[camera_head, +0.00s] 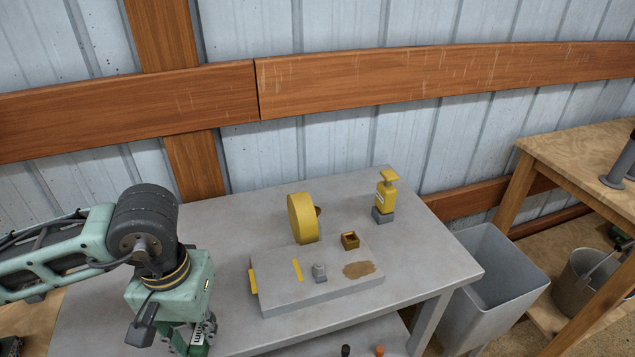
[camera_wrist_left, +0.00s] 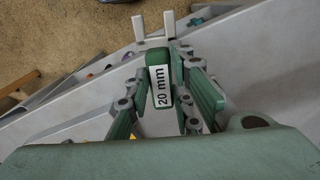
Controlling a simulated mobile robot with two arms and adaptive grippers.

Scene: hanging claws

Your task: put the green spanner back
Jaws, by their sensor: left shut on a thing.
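The green spanner (camera_wrist_left: 158,57) has a green handle with a white label reading 20 mm. In the left wrist view, two pale prongs extend past its far end. My left gripper (camera_head: 190,341) is shut on it, with the fingers on either side of the handle. In the head view the gripper is at the bottom edge, at the left front part of the grey table (camera_head: 225,222), and only a little of the spanner shows between the fingers. Its lower part is cut off. No spanner holder can be made out. My right gripper is out of view.
A grey bin (camera_head: 500,290) and wooden bench (camera_head: 580,150) are at right.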

